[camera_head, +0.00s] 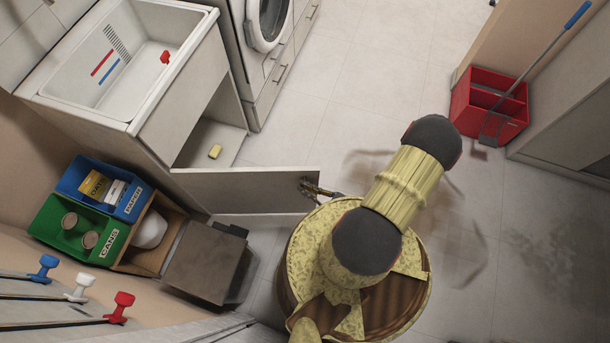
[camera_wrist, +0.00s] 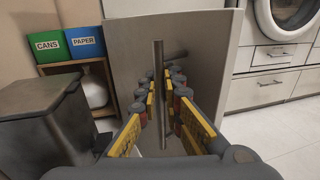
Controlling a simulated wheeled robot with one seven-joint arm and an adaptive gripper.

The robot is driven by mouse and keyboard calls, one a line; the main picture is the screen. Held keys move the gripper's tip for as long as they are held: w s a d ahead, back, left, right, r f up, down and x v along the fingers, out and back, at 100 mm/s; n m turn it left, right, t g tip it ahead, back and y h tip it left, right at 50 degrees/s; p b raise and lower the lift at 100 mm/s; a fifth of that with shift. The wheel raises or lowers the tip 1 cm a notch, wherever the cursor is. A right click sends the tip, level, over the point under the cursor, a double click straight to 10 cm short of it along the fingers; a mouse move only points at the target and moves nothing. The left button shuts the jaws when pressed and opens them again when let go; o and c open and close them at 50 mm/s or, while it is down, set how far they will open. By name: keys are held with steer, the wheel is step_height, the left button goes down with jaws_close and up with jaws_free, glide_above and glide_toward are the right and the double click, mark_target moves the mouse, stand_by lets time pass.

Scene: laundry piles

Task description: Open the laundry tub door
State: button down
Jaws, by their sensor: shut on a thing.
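The white laundry tub (camera_head: 190,42) stands at the upper left in the head view, a red item in its basin. Its cabinet door (camera_head: 235,190) is swung well out, and the inside of the cabinet shows. The grey door panel (camera_wrist: 200,40) also fills the middle of the wrist view, with a vertical bar handle (camera_wrist: 158,58). My gripper (camera_head: 318,190) is at the door's free edge. In the wrist view my gripper (camera_wrist: 161,82) has its fingers either side of the handle, shut on it. The exact finger contact is hard to see.
A yellow sponge (camera_head: 215,152) lies inside the cabinet. A dark bin (camera_head: 205,262) and the green CANS (camera_head: 75,232) and blue PAPER boxes (camera_head: 102,188) stand left of the door. A washing machine (camera_head: 262,22) is behind. A red bucket (camera_head: 488,102) stands right; floor between is clear.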

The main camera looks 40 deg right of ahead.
steer(key=c, duration=2)
jaws_free()
steer(key=shift+d, duration=0.15)
steer(key=shift+s, duration=0.1)
steer(key=v, duration=1.1)
steer(key=shift+s, duration=0.35)
steer(key=shift+d, duration=0.1)
steer(key=shift+c, duration=0.3)
